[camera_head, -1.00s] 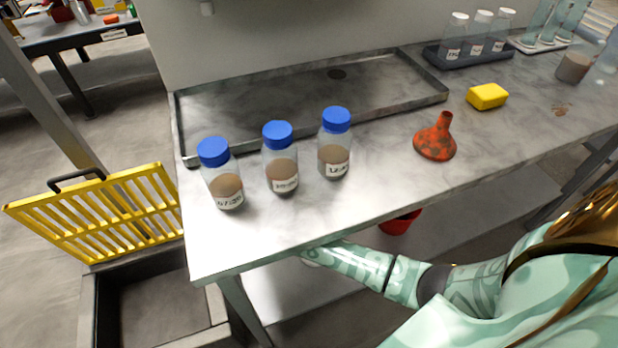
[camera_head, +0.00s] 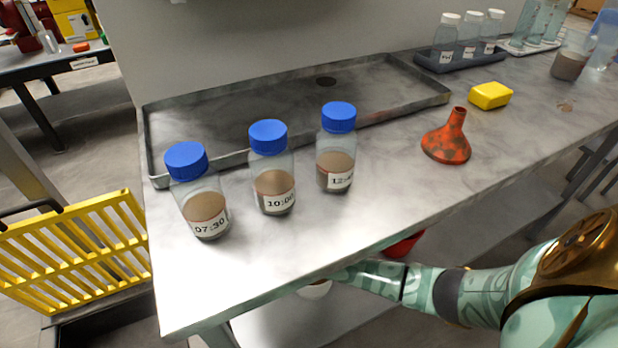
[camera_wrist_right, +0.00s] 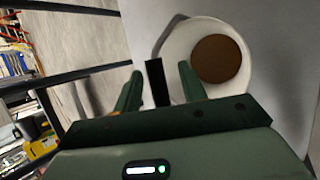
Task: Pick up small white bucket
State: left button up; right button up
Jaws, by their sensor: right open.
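The small white bucket (camera_wrist_right: 246,62) stands in the upper right of the right wrist view, with brown contents inside. A thin handle runs from its rim toward a black grip piece (camera_wrist_right: 157,82). My right gripper (camera_wrist_right: 160,86) is open, with this black piece between its two fingers; I cannot tell whether either finger touches it. In the head view only a small part of the white bucket (camera_head: 316,290) shows below the table's front edge. My right arm reaches under that edge, and its gripper is hidden there. My left gripper is not in view.
The metal table (camera_head: 290,250) overhangs my right arm. Blue-capped bottles (camera_head: 273,190), an orange funnel (camera_head: 447,146) and a yellow block (camera_head: 490,95) stand on it. A red container (camera_head: 403,245) is underneath. A yellow grate (camera_head: 75,245) stands at left.

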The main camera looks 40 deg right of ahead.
jog(key=shift+r, duration=0.15)
grip_shut()
jog(key=shift+r, duration=0.15)
